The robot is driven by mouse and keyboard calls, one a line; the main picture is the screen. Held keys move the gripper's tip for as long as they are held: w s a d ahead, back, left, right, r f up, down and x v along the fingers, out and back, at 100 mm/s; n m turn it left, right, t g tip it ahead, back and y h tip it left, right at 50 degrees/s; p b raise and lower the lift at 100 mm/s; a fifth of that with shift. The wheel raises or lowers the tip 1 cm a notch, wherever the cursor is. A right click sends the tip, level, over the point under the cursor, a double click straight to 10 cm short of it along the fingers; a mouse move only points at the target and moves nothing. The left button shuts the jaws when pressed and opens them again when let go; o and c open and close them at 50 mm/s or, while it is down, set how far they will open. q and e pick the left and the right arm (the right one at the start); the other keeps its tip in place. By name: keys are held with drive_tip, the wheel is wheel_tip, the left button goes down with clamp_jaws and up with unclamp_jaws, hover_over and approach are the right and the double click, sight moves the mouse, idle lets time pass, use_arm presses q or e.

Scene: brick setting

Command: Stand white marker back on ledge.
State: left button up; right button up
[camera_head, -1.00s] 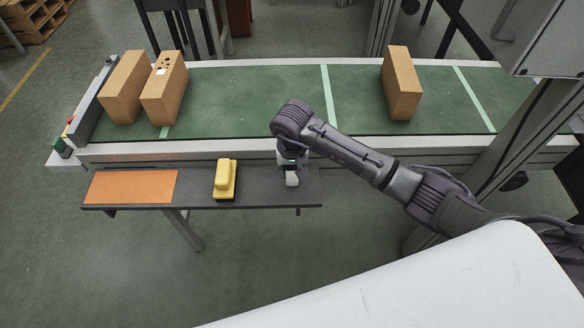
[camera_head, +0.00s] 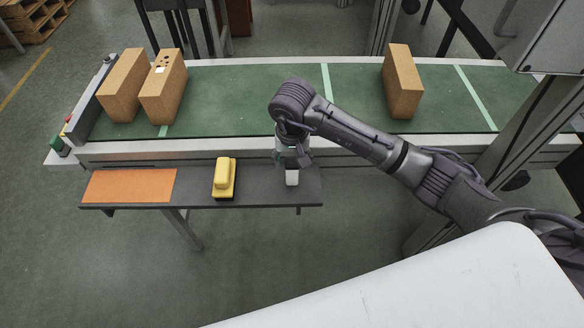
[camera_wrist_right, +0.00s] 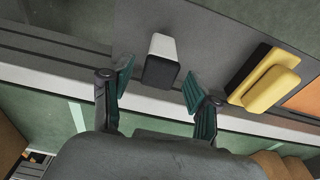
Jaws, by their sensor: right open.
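The white marker (camera_head: 292,178) is at the right end of the dark ledge (camera_head: 262,190) and appears to stand upright on it. In the right wrist view the marker (camera_wrist_right: 161,47) is a short white block with a dark end towards the camera. My right gripper (camera_head: 292,160) is open, just behind and above the marker in the head view. In the wrist view its two green-padded fingertips (camera_wrist_right: 157,82) are spread on either side of the marker's dark end, with gaps on both sides. My left gripper is not in view.
A yellow block on a dark base (camera_head: 224,178) sits left of the marker, and an orange mat (camera_head: 130,186) lies at the ledge's left end. Bare ledge lies between the yellow block and marker.

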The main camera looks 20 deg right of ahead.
drive_tip(key=r, duration=0.2)
drive_tip(key=r+b, duration=0.1)
drive_tip(key=r, duration=0.4)
drive_tip(key=shift+s+a, duration=0.1)
drive_tip(key=shift+s, duration=0.3)
drive_tip(key=shift+a, duration=0.1)
